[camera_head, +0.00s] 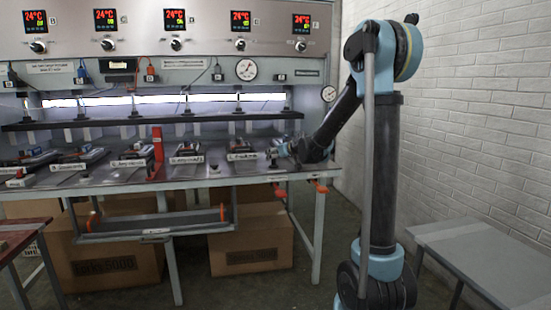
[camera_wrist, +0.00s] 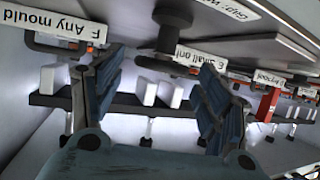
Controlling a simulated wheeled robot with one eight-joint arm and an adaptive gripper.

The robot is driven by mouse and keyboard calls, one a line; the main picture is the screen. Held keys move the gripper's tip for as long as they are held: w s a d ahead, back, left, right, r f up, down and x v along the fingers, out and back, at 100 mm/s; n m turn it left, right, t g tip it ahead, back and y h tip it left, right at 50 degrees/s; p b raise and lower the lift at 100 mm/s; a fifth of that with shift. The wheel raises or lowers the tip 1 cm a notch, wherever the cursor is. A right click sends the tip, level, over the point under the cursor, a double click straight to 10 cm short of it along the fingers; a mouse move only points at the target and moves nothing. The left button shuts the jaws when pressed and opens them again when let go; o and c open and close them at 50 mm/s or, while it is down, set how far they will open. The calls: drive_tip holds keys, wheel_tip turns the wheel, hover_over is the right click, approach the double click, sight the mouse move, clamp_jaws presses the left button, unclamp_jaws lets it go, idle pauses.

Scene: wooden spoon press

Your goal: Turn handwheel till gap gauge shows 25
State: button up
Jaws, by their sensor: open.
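My gripper (camera_head: 280,150) is at the right end of the press bench in the head view, and the arm's wrist hides what lies behind it. In the wrist view my gripper (camera_wrist: 157,85) is open, with empty space between its two blue ridged fingers. A dark round knob or post (camera_wrist: 173,18) with a disc at its end shows just beyond the fingers, at the top; I cannot tell whether it is the handwheel. Two round white dials show in the head view, one on the panel (camera_head: 246,69) and one at the right end (camera_head: 329,94). Neither can be read, and I cannot tell which gauge shows the gap.
The press bench (camera_head: 215,172) carries several labelled moulds and a red upright (camera_head: 157,145). A dark bar (camera_head: 150,119) runs above it. Cardboard boxes (camera_head: 250,240) stand below. A grey table (camera_head: 480,250) is at the right; the floor between is partly clear.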

drive_tip(key=shift+x, duration=1.1)
drive_tip(key=c, duration=0.9)
drive_tip(key=shift+s+a+r+m+t+h, duration=0.15)
drive_tip(key=shift+m+t+h, duration=0.35)
drive_tip(key=shift+m+h, duration=0.75)
drive_tip(key=shift+w+a+f+m+t+h, duration=0.15)
drive_tip(key=shift+m+t+h, duration=0.35)
drive_tip(key=shift+m+h, duration=0.7)
drive_tip(key=shift+s+a+r+m+h, duration=0.1)
drive_tip(key=shift+m+h, duration=0.35)
drive_tip(key=shift+h, duration=0.4)
drive_tip(key=shift+a+m+h, duration=0.2)
drive_tip(key=shift+m+h, duration=1.8)
drive_tip(key=shift+h, duration=0.3)
drive_tip(key=shift+g, duration=0.3)
